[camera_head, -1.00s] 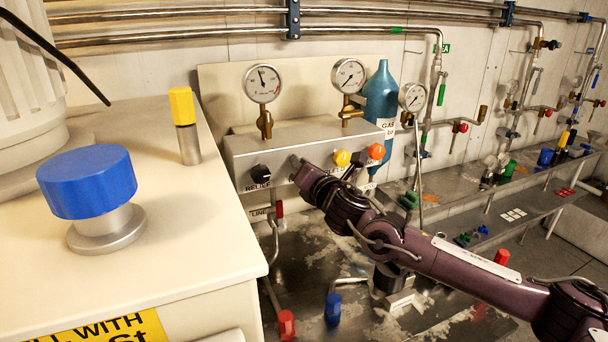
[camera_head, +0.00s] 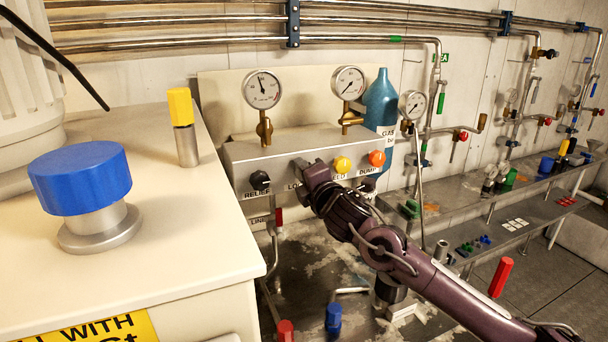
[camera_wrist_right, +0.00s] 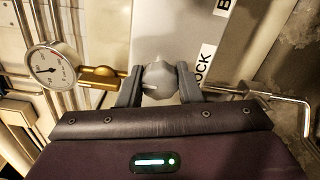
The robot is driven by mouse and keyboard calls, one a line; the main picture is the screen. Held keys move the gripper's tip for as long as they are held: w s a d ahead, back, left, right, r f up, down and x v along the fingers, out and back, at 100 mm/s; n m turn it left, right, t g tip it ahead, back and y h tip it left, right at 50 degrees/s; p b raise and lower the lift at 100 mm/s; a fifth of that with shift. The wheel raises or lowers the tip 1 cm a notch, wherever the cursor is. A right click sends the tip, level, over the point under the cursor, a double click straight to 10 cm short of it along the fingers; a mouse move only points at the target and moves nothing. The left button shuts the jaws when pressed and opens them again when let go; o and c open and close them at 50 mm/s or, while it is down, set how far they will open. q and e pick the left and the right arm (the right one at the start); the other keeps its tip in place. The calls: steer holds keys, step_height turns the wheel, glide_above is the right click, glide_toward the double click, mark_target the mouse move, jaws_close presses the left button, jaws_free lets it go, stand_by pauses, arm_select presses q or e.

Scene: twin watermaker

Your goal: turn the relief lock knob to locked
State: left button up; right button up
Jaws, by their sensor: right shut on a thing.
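My right gripper (camera_head: 299,165) is at the front of the metal panel box (camera_head: 240,152), between the black knob and the yellow knob. In the right wrist view its two fingers (camera_wrist_right: 159,83) are shut on a grey knob (camera_wrist_right: 159,78), one finger on each side. A label beside this knob ends in "OCK" (camera_wrist_right: 202,66). In the head view the gripper hides the knob, and only "LO" of its label shows. I cannot tell which setting the knob points to. My left gripper is not in view.
A black knob (camera_head: 260,181) labelled RELIEF, a yellow knob (camera_head: 342,164) and an orange knob (camera_head: 377,158) flank the gripper. Gauges (camera_head: 261,90) stand above the box. A cream cabinet (camera_head: 190,220) with a blue knob (camera_head: 80,177) fills the left.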

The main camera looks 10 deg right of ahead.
steer(key=shift+f, duration=0.1)
stand_by(0.3)
steer(key=o, duration=1)
steer(key=shift+c, duration=0.2)
steer(key=s+d+b, duration=0.1)
steer(key=s+b, duration=0.1)
steer(key=s, duration=0.5)
steer(key=shift+s+d, duration=0.3)
steer(key=shift+s, duration=0.05)
